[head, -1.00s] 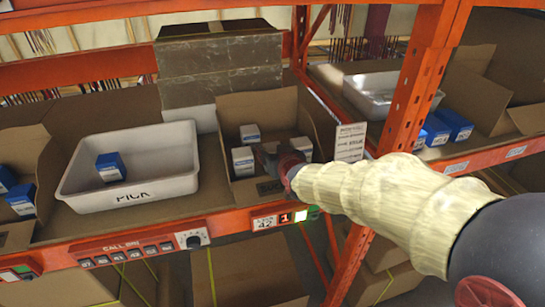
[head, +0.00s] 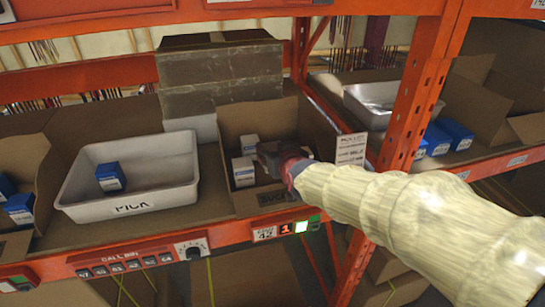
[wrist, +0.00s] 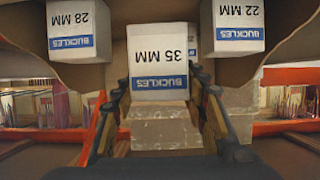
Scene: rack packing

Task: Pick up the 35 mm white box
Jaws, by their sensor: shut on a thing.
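The 35 mm white box (wrist: 158,45), with a blue BUCKLES band, is between the two fingers of my gripper (wrist: 159,82) in the wrist view, its label upside down. The fingers are shut on its sides. In the head view my gripper (head: 272,157) is at the open cardboard bin (head: 262,201), and I cannot make out the 35 mm box behind it. The 28 mm box (wrist: 79,28) and the 22 mm box (wrist: 239,25) are on either side in the wrist view, apart from the fingers.
A white tray (head: 128,208) with one blue box (head: 110,177) stands left of the bin. White boxes (head: 243,172) sit in the bin left of my gripper. An orange upright (head: 408,90) stands to the right. Stacked cartons (head: 220,75) are behind.

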